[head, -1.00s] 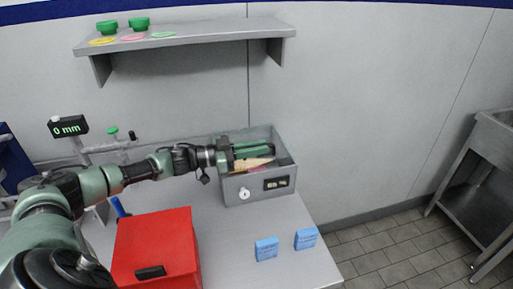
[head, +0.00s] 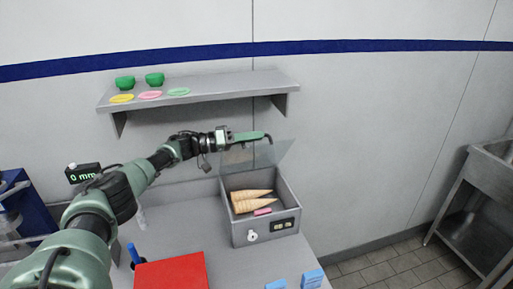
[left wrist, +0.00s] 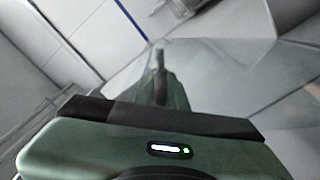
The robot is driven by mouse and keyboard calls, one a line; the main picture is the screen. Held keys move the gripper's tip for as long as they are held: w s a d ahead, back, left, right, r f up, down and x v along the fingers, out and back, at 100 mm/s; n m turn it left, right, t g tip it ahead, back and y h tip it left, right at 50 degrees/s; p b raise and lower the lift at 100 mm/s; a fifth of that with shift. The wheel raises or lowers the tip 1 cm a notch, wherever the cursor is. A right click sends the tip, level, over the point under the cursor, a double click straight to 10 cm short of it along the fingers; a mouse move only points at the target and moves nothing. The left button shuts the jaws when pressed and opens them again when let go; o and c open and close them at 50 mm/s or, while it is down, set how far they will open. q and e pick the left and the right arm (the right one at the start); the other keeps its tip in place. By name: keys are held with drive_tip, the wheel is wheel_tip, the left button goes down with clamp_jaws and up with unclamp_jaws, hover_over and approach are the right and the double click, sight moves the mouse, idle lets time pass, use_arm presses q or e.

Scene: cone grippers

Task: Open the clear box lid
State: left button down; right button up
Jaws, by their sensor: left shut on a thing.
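The grey metal box (head: 238,236) stands on the table with its top open to view. Its clear lid (head: 287,152) is tilted up at the back of the box, a faint see-through panel. My left gripper (head: 266,137) is at the lid's upper edge, above the back of the box, and is shut on the lid. In the left wrist view, the clear panel (left wrist: 225,75) spreads out past the finger (left wrist: 160,80). Tan cones (head: 252,203) and a small pink piece (head: 263,212) lie inside the box. My right gripper is not in view.
A wall shelf (head: 215,88) with green bowls (head: 125,82) and coloured discs hangs above and behind the arm. A red box (head: 172,272) and small blue packs (head: 312,278) are on the table in front. A steel sink stand (head: 475,195) is at the right.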

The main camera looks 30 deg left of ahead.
use_arm(q)
drive_tip(key=shift+w+a+r+n, duration=0.35)
drive_tip(key=shift+w+a+n, duration=0.2)
drive_tip(key=shift+a, duration=0.1)
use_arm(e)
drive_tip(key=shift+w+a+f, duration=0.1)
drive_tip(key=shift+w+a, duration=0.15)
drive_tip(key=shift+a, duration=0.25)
use_arm(q)
drive_tip(key=c, duration=1.5)
unclamp_jaws()
drive_tip(key=shift+a, duration=0.1)
